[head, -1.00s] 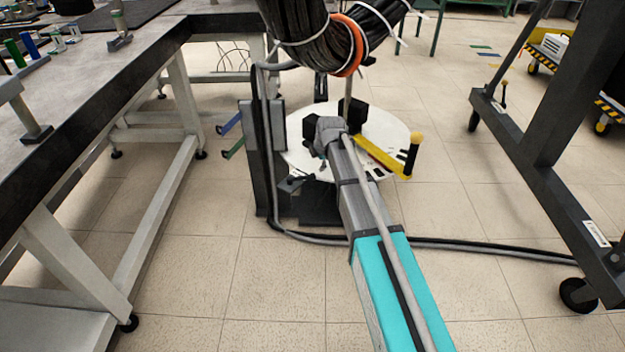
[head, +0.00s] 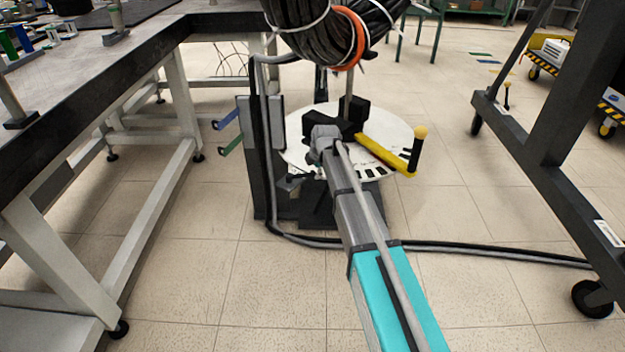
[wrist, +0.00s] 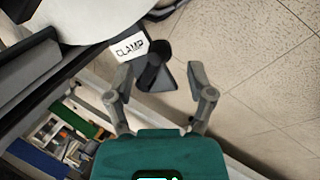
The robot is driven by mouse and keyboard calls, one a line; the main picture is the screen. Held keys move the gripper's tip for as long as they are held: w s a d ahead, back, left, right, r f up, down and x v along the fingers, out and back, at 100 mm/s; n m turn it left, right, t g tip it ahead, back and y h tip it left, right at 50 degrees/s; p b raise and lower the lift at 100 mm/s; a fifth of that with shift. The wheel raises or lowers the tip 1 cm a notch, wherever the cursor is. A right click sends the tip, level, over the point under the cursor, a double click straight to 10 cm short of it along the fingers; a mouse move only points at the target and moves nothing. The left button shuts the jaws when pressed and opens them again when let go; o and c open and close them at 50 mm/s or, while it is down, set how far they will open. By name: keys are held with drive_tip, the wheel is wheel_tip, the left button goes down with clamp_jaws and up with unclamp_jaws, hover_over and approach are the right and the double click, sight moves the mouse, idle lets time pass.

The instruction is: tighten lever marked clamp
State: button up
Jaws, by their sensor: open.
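A white label reading CLAMP (wrist: 130,48) shows in the wrist view on the edge of the stand. A dark, flared lever handle (wrist: 157,74) sticks out beside it. My gripper (wrist: 161,76) is open, with one finger on each side of the handle; I cannot tell if either finger touches it. In the head view, my arm reaches to the stand (head: 262,180) below a white round plate (head: 402,136). My gripper's fingers and the clamp lever are hard to make out there.
A yellow arm with a round knob (head: 386,154) extends right over the plate. A thick black cable coil (head: 310,30) hangs above. Blue (head: 228,118) and green (head: 231,145) hooks stick out left. A workbench (head: 95,75) stands left, a dark wheeled frame (head: 545,180) right.

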sight(313, 172)
drive_tip(key=shift+b+x, duration=1.5)
drive_tip(key=shift+x, duration=0.5)
clamp_jaws()
